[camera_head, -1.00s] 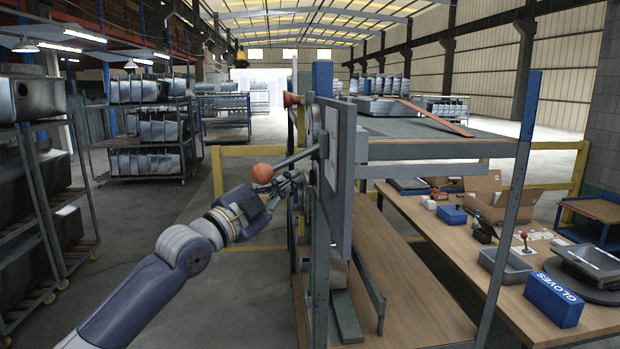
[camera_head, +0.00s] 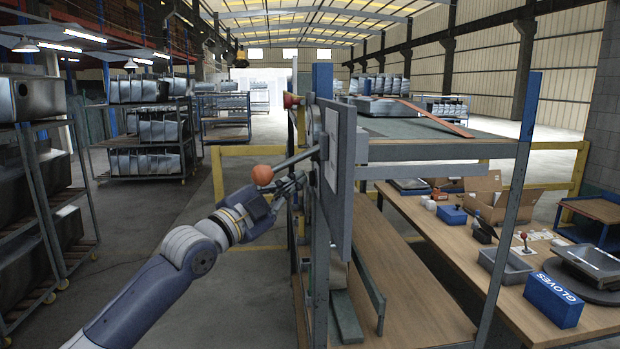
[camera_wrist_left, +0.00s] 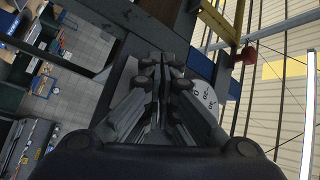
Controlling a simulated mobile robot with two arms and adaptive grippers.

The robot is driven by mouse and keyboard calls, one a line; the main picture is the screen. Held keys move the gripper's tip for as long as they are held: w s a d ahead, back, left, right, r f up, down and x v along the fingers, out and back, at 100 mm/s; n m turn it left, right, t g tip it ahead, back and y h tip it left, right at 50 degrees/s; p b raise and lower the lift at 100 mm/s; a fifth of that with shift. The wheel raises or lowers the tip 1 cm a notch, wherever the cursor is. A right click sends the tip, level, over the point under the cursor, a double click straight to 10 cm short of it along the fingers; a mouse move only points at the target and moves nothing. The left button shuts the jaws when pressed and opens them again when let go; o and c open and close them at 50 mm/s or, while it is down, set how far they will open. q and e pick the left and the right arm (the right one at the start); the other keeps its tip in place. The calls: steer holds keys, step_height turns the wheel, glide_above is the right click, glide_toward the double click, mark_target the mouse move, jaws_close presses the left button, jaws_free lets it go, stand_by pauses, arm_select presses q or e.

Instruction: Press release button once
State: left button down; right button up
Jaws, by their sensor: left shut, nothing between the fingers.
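A red knob (camera_head: 291,100), which may be the release button, sticks out on the left side of the upright panel frame. A red knob also shows at the upper right in the left wrist view (camera_wrist_left: 245,55). My left gripper (camera_head: 298,181) is shut and empty, below the red knob and beside the panel's edge. Its closed fingers point up the middle of the left wrist view (camera_wrist_left: 162,62). A lever with an orange ball (camera_head: 262,174) reaches out from the panel just above my gripper. I cannot tell whether the fingertips touch anything. My right gripper is out of view.
A white dial (camera_wrist_left: 205,98) lies just right of my fingers, partly hidden. The grey panel (camera_head: 340,180) and its posts stand close on the right. A wooden bench (camera_head: 440,240) with boxes is beyond. The floor left of the arm is open up to the racks (camera_head: 150,140).

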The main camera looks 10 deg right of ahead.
arm_select(q)
steer(key=shift+d, duration=0.5)
stand_by(0.8)
steer(key=shift+a, duration=0.8)
steer(key=a+b, duration=0.1)
steer(key=a, duration=0.4)
stand_by(0.4)
stand_by(0.4)
